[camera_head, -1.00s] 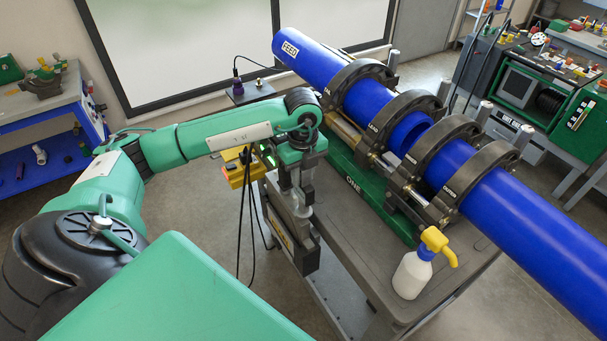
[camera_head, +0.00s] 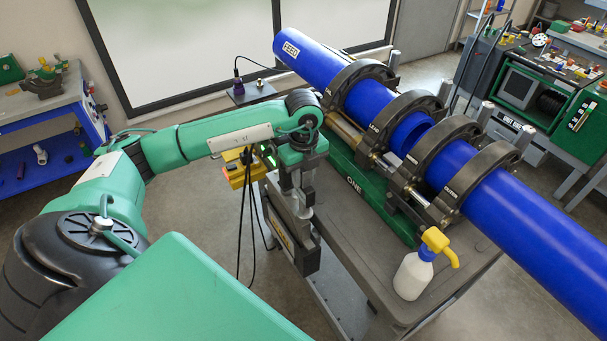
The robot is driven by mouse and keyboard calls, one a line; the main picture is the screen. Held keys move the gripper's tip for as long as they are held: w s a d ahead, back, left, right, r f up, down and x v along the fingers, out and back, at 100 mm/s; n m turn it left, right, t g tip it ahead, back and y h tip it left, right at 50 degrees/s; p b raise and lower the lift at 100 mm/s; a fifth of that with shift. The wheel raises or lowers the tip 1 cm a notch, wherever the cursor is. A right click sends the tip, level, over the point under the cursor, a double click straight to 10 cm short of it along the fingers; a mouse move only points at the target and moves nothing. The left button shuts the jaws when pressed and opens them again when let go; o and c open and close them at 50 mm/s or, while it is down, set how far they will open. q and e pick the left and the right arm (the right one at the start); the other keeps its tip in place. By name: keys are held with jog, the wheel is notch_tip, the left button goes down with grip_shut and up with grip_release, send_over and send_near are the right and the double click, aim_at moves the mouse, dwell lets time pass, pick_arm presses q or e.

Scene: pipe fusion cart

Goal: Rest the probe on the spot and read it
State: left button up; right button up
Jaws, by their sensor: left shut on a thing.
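My left gripper (camera_head: 299,194) points down at the left side of the cart. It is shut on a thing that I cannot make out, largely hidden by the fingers. Directly below it is a dark upright box (camera_head: 293,238) with a yellow label; I cannot tell whether they touch. A small purple unit (camera_head: 237,91) with a thin black cable sits on a dark shelf behind. I cannot identify the probe or the spot with certainty. My right gripper is out of view.
A blue pipe (camera_head: 540,230) lies in black clamps (camera_head: 418,110) on the grey cart (camera_head: 380,277). A spray bottle (camera_head: 413,276) stands at the cart's front edge. A yellow box (camera_head: 236,173) with hanging black cables is left of my gripper. Open floor lies to the left.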

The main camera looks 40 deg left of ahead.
pick_arm(q)
jog(key=shift+s+d+f+b, duration=0.1)
jog(key=shift+f+b, duration=0.35)
jog(key=shift+f, duration=0.05)
dwell(3.0)
jog(key=shift+r+p, duration=0.55)
jog(key=shift+r, duration=0.55)
jog(key=s+d+r+p, duration=0.2)
jog(key=s+d, duration=0.1)
jog(key=d, duration=0.6)
jog(key=shift+s+r, duration=0.15)
jog(key=shift+s, duration=0.15)
jog(key=shift+m, duration=0.3)
dwell(1.6)
